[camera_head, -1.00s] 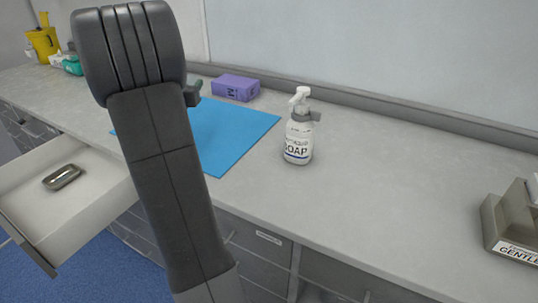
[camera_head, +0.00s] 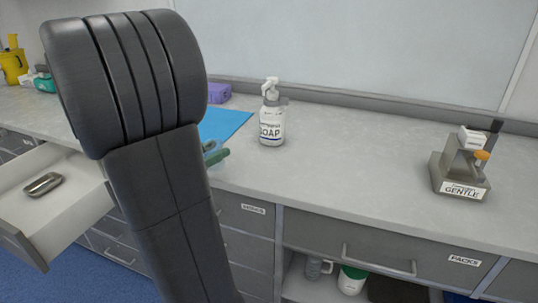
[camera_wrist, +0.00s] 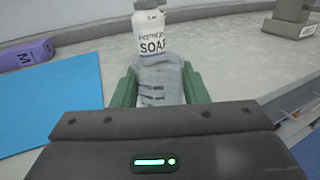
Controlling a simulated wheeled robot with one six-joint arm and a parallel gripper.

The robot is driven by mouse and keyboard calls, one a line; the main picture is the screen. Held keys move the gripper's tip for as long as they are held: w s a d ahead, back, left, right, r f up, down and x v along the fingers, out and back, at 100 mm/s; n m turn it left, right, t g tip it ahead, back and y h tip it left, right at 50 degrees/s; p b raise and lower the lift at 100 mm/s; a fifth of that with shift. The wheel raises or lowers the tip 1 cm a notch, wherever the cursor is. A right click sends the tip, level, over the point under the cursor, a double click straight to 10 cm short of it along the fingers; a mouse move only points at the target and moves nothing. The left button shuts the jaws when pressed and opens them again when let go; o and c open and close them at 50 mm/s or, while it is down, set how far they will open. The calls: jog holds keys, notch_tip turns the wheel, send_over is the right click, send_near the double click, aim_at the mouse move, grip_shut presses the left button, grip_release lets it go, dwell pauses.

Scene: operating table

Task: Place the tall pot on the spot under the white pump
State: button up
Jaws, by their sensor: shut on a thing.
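My gripper (camera_wrist: 155,88) has green fingers, shut on a grey, ribbed thing (camera_wrist: 160,75) that I take for the tall pot. In the head view my gripper (camera_head: 215,154) shows partly behind my arm above the counter's front, and the held thing is mostly hidden. A grey stand (camera_head: 440,170) labelled "GENTLE" is at the right of the counter, with a white pump-like top (camera_head: 472,138) and an orange knob (camera_head: 482,156). The spot under the white top is too small to make out. My gripper is well left of this stand.
A white soap bottle (camera_head: 271,127) with a white pump head stands between my gripper and the stand. A blue mat (camera_head: 225,124) and purple box (camera_head: 218,92) lie left. An open drawer (camera_head: 60,205) holds a metal dish (camera_head: 43,184). The counter (camera_head: 350,150) is clear between bottle and stand.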

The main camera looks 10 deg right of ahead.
jog(key=p+x, duration=0.2)
jog(key=x, duration=1.4)
jog(key=shift+w+d, duration=0.15)
jog(key=shift+d, duration=0.15)
jog(key=shift+w+d+f, duration=0.1)
jog(key=shift+w+d, duration=0.2)
jog(key=shift+d, duration=0.1)
jog(key=shift+f, duration=1.65)
jog(key=shift+f, duration=0.15)
jog(key=o, duration=1.1)
jog(key=shift+r, duration=0.25)
jog(key=b+v, duration=0.1)
jog(key=v, duration=1.1)
jog(key=shift+f, duration=0.1)
